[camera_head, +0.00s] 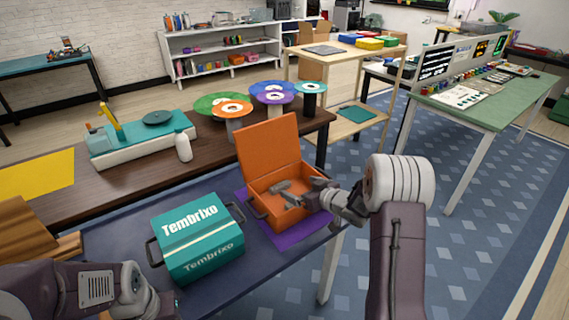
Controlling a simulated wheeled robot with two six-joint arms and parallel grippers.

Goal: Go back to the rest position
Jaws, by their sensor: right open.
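My right gripper (287,192) is open, at the front of an orange box (270,143) whose lid stands up. Its fingers show over the box's open inside; I cannot tell whether they touch it. Nothing shows between the fingers. The orange box stands on a purple mat (290,236) on the dark blue table. A teal case marked Tembrixo (200,240) stands to its left, shut. My left arm comes in at the bottom left, and its gripper is cut off by the lower edge.
The dark blue table (110,228) holds both boxes. Behind it, a brown table (210,150) carries a teal-and-white machine (140,140), a white bottle (183,147) and several coloured discs on stands. Striped wood (30,235) lies at the left. Blue carpet is clear at right.

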